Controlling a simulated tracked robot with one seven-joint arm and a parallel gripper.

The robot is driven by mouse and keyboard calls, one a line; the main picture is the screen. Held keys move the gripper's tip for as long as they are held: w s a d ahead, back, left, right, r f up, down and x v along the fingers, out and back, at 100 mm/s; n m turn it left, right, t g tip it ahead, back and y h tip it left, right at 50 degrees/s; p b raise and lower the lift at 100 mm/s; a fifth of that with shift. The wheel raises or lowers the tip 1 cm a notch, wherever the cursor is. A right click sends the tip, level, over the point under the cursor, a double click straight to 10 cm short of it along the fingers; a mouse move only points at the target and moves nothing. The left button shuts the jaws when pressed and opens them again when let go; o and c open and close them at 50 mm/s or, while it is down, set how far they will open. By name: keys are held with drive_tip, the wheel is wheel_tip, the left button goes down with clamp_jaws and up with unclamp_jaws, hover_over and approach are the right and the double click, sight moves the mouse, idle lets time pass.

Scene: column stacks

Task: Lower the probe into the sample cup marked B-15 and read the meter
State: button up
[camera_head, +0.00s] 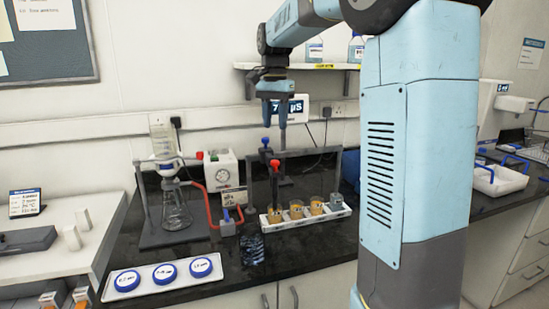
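My gripper (275,120) points down in front of the wall at picture centre, above the bench. Its two fingers look apart, with nothing seen held between them. A white rack (306,222) on the bench holds several small cups with orange contents, such as one cup (296,209) near its middle. Their markings are too small to read, so I cannot tell which is B-15. A slim red-topped piece (275,164), possibly the probe, stands upright over the rack's left end, below my gripper. A white display unit (297,107), possibly the meter, is on the wall, partly hidden behind my gripper.
A stand with a flask (175,208) and a white gauge box (222,173) with a red tube stand left of the rack. A tray (125,284) with blue-lidded dishes lies at the front left. A shelf (334,67) hangs above. My arm hides the right part.

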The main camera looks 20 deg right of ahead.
sight(275, 161)
wheel_tip(275, 161, down, 12)
drive_tip(key=shift+r, duration=0.25)
drive_tip(key=shift+c, duration=0.5)
clamp_jaws()
